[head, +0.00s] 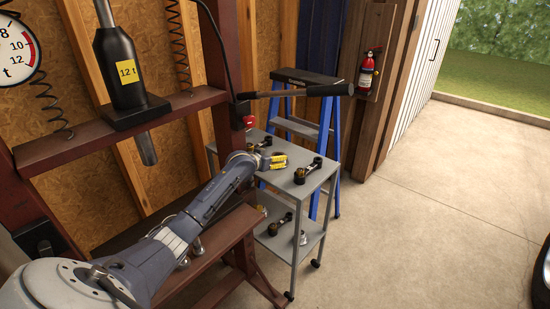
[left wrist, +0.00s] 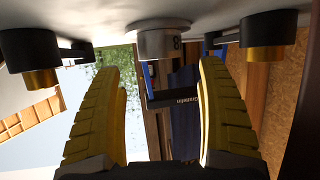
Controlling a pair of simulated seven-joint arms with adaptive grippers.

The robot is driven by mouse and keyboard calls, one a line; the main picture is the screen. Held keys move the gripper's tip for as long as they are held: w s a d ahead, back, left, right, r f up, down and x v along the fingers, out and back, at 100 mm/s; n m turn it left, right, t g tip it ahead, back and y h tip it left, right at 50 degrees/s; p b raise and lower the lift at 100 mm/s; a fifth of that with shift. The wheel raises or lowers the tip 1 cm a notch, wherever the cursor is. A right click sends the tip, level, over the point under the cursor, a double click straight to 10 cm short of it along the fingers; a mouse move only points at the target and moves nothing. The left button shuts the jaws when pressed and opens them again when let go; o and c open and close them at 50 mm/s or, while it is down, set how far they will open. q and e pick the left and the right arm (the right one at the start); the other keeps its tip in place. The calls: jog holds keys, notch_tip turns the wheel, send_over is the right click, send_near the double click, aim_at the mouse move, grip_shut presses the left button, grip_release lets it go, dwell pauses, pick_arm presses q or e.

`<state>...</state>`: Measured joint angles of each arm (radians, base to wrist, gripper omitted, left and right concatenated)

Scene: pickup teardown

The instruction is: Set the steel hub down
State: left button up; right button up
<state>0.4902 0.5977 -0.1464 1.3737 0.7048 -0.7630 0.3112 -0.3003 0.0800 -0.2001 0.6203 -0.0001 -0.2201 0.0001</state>
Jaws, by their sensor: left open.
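The steel hub (left wrist: 163,41), a short silver cylinder with a dark mark, stands on the grey cart top in the left wrist view, which is upside down. My left gripper (left wrist: 157,75) is open, with one yellow finger on each side of the hub's line. Clear gaps show between hub and fingers. In the head view my left gripper (head: 275,161) is low over the top shelf of the grey cart (head: 309,187). I cannot make out the hub there; the gripper probably hides it. My right gripper is not in view.
Black-and-brass parts flank the gripper on the cart top, one on the right (head: 308,171) and one behind (head: 265,143). The lower shelf (head: 285,246) holds more parts. A blue ladder (head: 329,140) stands behind the cart. A press lever (head: 300,91) juts out above. The floor at right is clear.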

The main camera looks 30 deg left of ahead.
pick_arm(q)
jog(key=shift+v, duration=1.05)
